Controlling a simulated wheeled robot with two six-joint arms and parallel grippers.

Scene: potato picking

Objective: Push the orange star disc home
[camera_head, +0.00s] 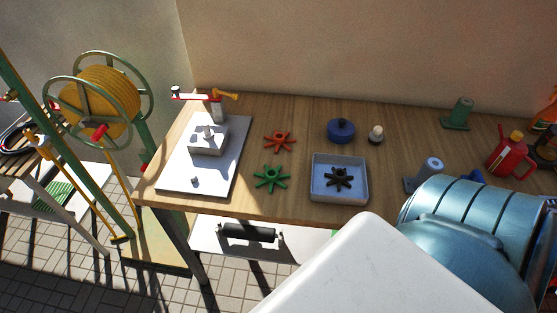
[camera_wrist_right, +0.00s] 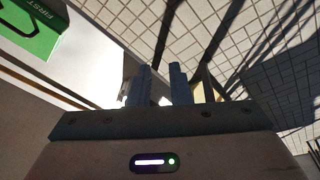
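The orange star disc (camera_head: 280,141) lies flat on the wooden table, right of the white board. A grey block with a short peg on top (camera_head: 208,138) stands on the white board (camera_head: 174,178). A green star disc (camera_head: 271,178) lies nearer the front edge. A black star disc (camera_head: 344,178) lies in a grey-blue tray (camera_head: 318,195). My right gripper (camera_wrist_right: 161,72) shows in the right wrist view, its two fingers apart with nothing between them. It is away from the discs, with floor tiles behind it. My left gripper is not in view.
A blue round knob (camera_head: 341,130) and a small white-topped piece (camera_head: 376,134) stand behind the tray. A red can (camera_head: 510,155) and green stand (camera_head: 458,114) are at the right. A large teal drum (camera_head: 465,235) covers the right front. A yellow reel (camera_head: 105,94) stands left.

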